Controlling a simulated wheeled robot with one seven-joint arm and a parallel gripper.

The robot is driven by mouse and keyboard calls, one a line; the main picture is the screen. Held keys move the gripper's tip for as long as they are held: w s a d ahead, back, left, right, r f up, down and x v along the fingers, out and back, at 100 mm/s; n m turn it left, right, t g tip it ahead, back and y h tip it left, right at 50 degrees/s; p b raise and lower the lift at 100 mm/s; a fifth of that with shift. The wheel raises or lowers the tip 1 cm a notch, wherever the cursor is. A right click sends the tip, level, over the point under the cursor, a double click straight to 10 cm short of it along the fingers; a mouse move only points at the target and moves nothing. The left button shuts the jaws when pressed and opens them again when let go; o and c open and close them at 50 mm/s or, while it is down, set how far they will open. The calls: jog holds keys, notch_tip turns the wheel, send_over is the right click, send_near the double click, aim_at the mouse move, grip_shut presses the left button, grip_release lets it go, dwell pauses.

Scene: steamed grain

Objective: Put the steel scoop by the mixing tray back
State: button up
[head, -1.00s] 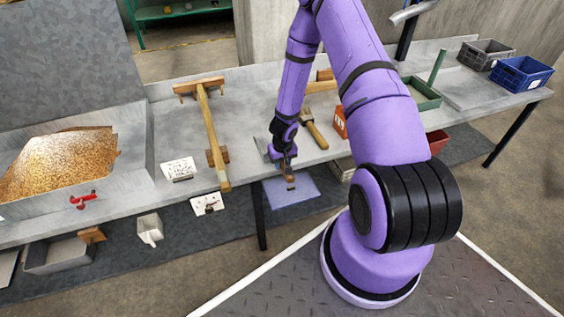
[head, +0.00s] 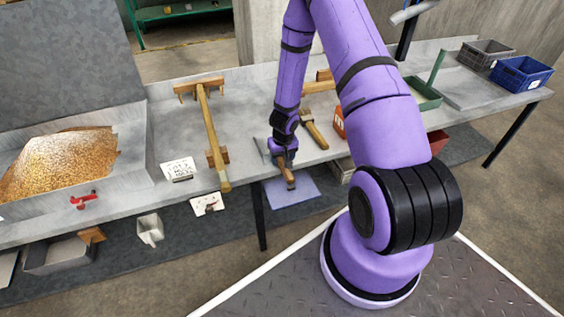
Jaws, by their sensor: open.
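A steel tool with a wooden handle, which looks like the scoop, lies at the front edge of the bench. Its grey metal part (head: 263,147) shows left of my gripper, and its wooden handle (head: 287,174) points out over the edge. My gripper (head: 284,160) is open and points down at the handle's inner end. I cannot tell whether the fingers are around the handle or just above it. My wrist hides the middle of the tool. A large metal tray (head: 134,160) with a heap of golden grain stands at the left.
A long wooden rake (head: 208,125) lies left of my gripper, near white cards. A brush (head: 314,128) and an orange box (head: 339,122) are close on the right. A blue sheet (head: 292,193) lies below the bench edge. Bins (head: 521,74) stand far right.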

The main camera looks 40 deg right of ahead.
jog(key=r, duration=0.7)
jog(key=shift+s+a, duration=0.1)
jog(key=shift+s, duration=0.25)
jog(key=shift+r, duration=0.1)
jog(key=s+a+r+n+t+y, duration=0.1)
jog(key=a+r, duration=0.2)
jog(key=r, duration=0.7)
jog(key=s+a+r+n+t+y, duration=0.1)
jog(key=a+r, duration=0.3)
jog(key=r, duration=0.6)
jog(key=s+a+r+t, duration=0.1)
jog(key=a+r, duration=0.2)
jog(key=r, duration=0.7)
jog(key=s+a+r, duration=0.1)
jog(key=s+r, duration=0.6)
jog(key=s, duration=0.3)
jog(key=s+a+r+n+t+h, duration=0.1)
jog(key=s+a+r, duration=0.1)
jog(key=s+r, duration=0.6)
jog(key=s, duration=0.3)
jog(key=shift+s+r, duration=0.15)
jog(key=shift+r, duration=0.1)
jog(key=shift+s+d+h, duration=0.1)
jog(key=shift+s+h, duration=0.2)
jog(key=shift+s, duration=0.3)
